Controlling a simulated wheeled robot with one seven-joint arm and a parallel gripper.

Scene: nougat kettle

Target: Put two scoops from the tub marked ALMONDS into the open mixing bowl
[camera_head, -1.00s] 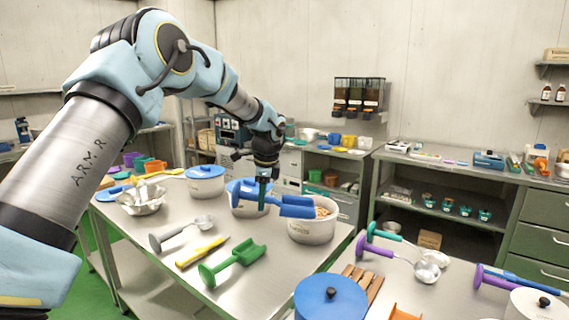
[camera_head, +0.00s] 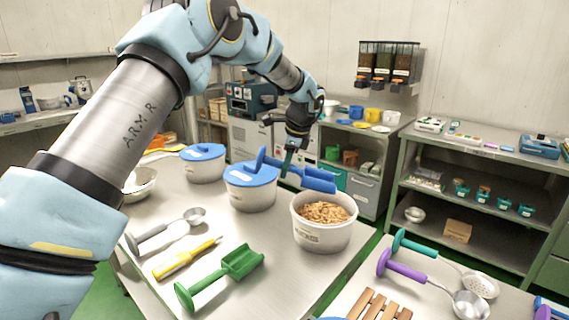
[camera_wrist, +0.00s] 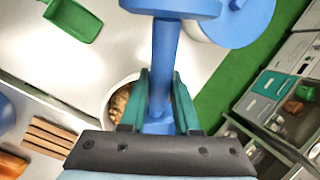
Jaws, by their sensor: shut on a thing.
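My gripper (camera_head: 288,168) is shut on the handle of a blue scoop (camera_head: 320,180). In the wrist view the blue handle (camera_wrist: 164,70) runs between the green fingers. The scoop's head is above the back rim of an open white tub (camera_head: 322,236) and looks apart from it. The tub holds brown pieces that look like nuts (camera_head: 325,211); its label is too small to read. The tub also shows in the wrist view (camera_wrist: 108,92), partly behind a finger. A metal bowl (camera_head: 143,188) at the left is partly hidden by my arm.
Two tubs with blue lids, one near (camera_head: 250,195) and one farther (camera_head: 204,168), stand left of the open tub. A green scoop (camera_head: 225,275), a yellow-handled tool (camera_head: 186,258) and a metal scoop (camera_head: 170,228) lie in front. A second table holds ladles (camera_head: 470,304).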

